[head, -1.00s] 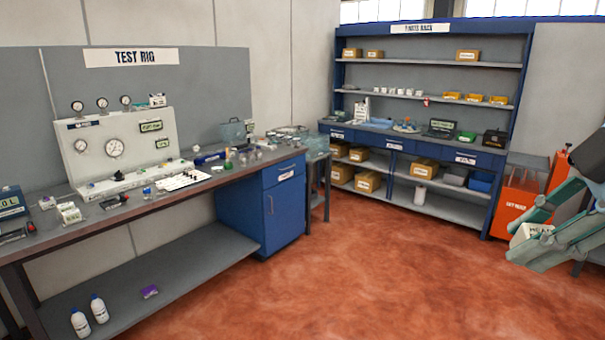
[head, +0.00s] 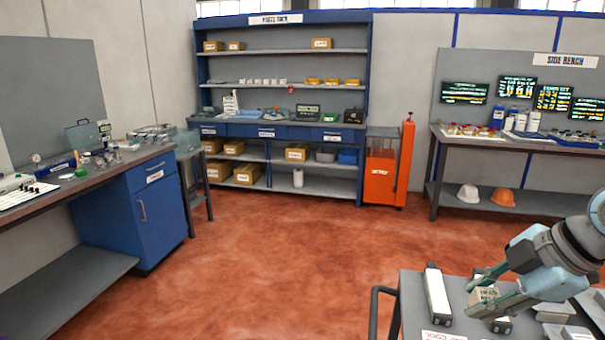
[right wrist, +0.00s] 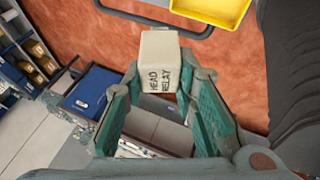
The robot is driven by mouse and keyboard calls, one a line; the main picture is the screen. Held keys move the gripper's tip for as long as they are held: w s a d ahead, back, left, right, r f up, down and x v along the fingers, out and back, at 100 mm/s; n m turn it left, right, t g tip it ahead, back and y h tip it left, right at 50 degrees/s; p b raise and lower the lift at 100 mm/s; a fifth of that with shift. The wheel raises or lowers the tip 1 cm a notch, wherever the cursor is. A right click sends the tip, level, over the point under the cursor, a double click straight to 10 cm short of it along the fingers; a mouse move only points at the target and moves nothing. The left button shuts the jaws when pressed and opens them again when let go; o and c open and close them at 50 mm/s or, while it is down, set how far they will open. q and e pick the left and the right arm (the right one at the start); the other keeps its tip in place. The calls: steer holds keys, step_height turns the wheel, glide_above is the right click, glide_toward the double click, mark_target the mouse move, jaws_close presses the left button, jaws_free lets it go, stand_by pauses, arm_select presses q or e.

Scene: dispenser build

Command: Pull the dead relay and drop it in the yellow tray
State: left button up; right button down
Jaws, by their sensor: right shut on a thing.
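In the head view the right gripper (head: 492,301) holds the relay (head: 484,295) low at the right, in front of or over a grey cart top; I cannot tell the height. The yellow tray (right wrist: 212,10) shows at the top of the right wrist view, apart from the relay and partly cut off. My left gripper is out of view.
The grey cart top (head: 415,300) carries a long white-topped module (head: 437,293) and other parts, with a dark handle (head: 376,310) at its left. A side bench (head: 450,140), an orange cabinet (head: 380,178) and a parts rack (head: 285,130) stand behind. The red floor between is clear.

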arm_select(q)
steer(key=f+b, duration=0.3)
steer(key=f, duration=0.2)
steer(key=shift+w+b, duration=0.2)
steer(key=shift+b, duration=0.1)
arm_select(e)
step_height(320, 180, down, 12)
steer(key=shift+w+f, duration=0.25)
steer(key=shift+a, duration=0.1)
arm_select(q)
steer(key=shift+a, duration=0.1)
arm_select(e)
steer(key=c, duration=1.2)
jaws_free()
